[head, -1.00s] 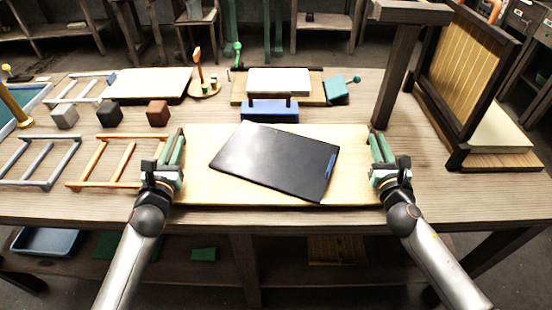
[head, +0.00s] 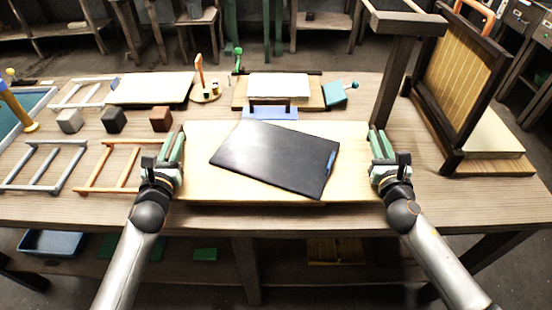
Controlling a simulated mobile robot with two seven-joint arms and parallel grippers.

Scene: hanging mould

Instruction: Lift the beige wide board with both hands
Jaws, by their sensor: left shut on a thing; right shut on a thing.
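The beige wide board (head: 350,185) lies flat and level in front of me, and its edges appear to be a little above the tabletop. A dark flat panel (head: 275,160) with a small blue patch lies slantwise on it. My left gripper (head: 172,148) is shut on the board's left edge. My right gripper (head: 381,147) is shut on its right edge. The fingertips below the board are hidden.
A blue block-like fixture (head: 270,112) stands behind the board, its lower part covered. Left are an orange frame (head: 106,168), a grey frame (head: 43,167) and small cubes (head: 112,120). A dark wooden post (head: 392,85) rises close behind the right gripper.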

